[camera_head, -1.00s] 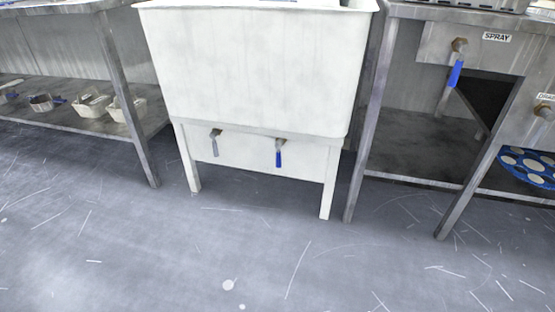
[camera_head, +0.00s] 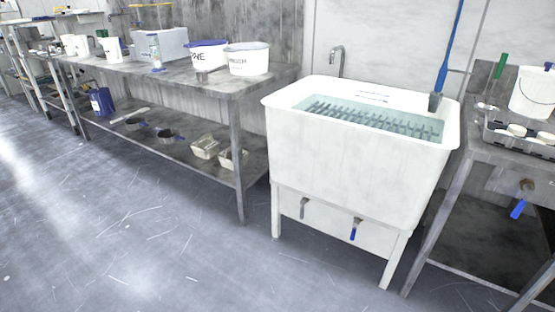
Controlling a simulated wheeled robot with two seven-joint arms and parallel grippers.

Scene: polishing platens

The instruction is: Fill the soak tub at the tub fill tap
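The white soak tub (camera_head: 345,160) stands on a white legged frame right of centre. It holds pale, clear liquid (camera_head: 400,121) with a dark slatted rack in it. A grey curved tap (camera_head: 337,60) rises behind the tub's back left rim; I cannot tell whether it runs. Below the tub are two lever valves: a grey-handled one (camera_head: 304,207) on the left and a blue-handled one (camera_head: 355,229) on the right. Both levers hang down. Neither of my grippers is in view.
A long grey bench (camera_head: 215,83) with tubs and jugs stands left of the tub, with pans on its lower shelf. A steel stand (camera_head: 475,150) with a blue-handled valve (camera_head: 518,208) is at the right. A blue-handled tool (camera_head: 447,50) leans at the tub. Floor in front is clear.

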